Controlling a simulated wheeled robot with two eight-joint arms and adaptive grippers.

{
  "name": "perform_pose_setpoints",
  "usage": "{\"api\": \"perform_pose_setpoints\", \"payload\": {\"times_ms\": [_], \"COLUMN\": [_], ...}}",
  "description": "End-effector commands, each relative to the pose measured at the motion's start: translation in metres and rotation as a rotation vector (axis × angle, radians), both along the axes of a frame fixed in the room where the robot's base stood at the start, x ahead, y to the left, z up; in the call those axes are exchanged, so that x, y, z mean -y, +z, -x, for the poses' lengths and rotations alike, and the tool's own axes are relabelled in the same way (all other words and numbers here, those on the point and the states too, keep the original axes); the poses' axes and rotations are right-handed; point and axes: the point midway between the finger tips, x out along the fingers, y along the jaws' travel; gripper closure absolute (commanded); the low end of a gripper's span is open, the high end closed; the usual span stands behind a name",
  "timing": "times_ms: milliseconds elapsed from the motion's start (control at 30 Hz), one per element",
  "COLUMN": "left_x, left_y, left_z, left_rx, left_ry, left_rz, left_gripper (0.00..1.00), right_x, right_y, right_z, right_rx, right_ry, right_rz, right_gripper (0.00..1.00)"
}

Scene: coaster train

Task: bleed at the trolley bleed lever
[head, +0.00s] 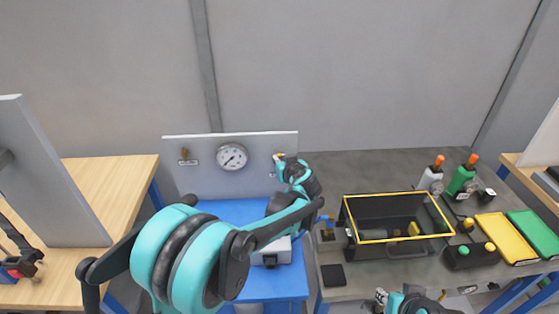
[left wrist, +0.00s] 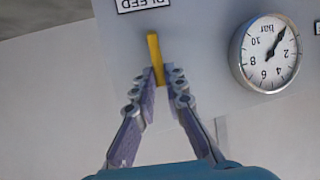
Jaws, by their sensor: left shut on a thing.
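My left gripper (left wrist: 160,80) is shut on the lever's lower part in that view. In the head view my left gripper (head: 281,160) is at the panel's right side and mostly hides the lever. The pressure gauge (left wrist: 265,54) is beside it; its needle points to the low end of the scale. It also shows in the head view (head: 232,157). My right gripper (head: 381,296) is low at the right, its jaws unclear.
A brass-coloured fitting (head: 184,157) is on the panel's left (head: 203,184). A blue trolley (head: 235,211) stands below. At right, a grey bench holds a yellow-rimmed black bin (head: 399,241), bottles (head: 463,180), and yellow (head: 505,238) and green (head: 535,232) trays. A wooden table (head: 120,184) is left.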

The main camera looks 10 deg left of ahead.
Motion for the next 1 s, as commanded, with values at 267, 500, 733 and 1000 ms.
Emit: {"api": "perform_pose_setpoints", "payload": {"times_ms": [267, 500, 733, 1000], "left_x": [0.001, 0.001, 0.001, 0.013], "left_y": [-0.002, -0.002, -0.001, 0.009], "left_z": [0.001, 0.001, 0.0, 0.022], "left_rx": [-0.003, -0.003, -0.002, -0.002], "left_ry": [0.0, 0.0, 0.0, -0.002], "left_rz": [-0.002, -0.002, -0.002, -0.003], "left_gripper": [1.0, 0.68, 0.68, 0.68], "right_x": [0.0, 0.0, 0.0, 0.0], "right_y": [0.0, 0.0, 0.0, 0.0], "right_z": [0.0, 0.0, 0.0, 0.0], "right_rx": [0.0, 0.0, 0.0, 0.0], "right_ry": [0.0, 0.0, 0.0, 0.0], "right_rz": [0.0, 0.0, 0.0, 0.0], "right_gripper": [0.68, 0.68, 0.68, 0.68]}}
